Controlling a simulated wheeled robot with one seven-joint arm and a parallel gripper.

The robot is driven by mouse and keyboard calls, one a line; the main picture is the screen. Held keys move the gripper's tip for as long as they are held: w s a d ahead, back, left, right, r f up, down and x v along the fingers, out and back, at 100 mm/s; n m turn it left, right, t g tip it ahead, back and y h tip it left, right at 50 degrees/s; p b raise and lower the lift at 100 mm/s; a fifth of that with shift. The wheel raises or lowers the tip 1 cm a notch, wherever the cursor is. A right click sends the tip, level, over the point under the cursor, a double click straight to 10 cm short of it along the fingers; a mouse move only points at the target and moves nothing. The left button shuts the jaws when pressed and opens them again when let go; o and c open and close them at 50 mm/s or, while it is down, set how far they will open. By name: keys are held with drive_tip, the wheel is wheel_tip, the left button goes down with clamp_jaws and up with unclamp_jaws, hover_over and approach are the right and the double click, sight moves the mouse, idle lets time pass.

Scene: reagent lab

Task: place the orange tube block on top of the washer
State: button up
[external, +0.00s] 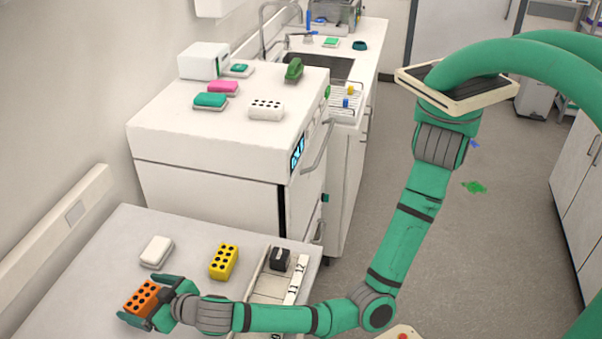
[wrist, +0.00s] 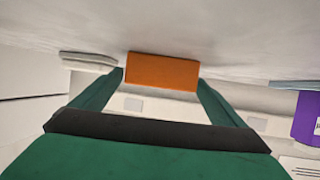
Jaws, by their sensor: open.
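The orange tube block (external: 140,297), with dark holes in its top, sits on the light grey table at the lower left. In the wrist view the orange block (wrist: 162,71) shows as a plain orange face between the fingertips. My gripper (external: 143,301) is open, with one finger on either side of the block. Whether either finger touches it I cannot tell. In the wrist view my gripper (wrist: 160,80) faces the block straight on. The washer (external: 215,193) is the white machine with a small blue display, behind the table.
The washer's top holds a white tube block (external: 266,110), pink (external: 223,87) and teal (external: 211,100) pieces, a green stapler-like thing (external: 293,70) and a white box (external: 203,61). A yellow tube block (external: 223,262), white piece (external: 157,251) and tray (external: 268,287) share the table. The washer's front-left top is clear.

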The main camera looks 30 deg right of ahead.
drive_tip(key=shift+o, duration=0.4)
drive_tip(key=shift+v, duration=3.75)
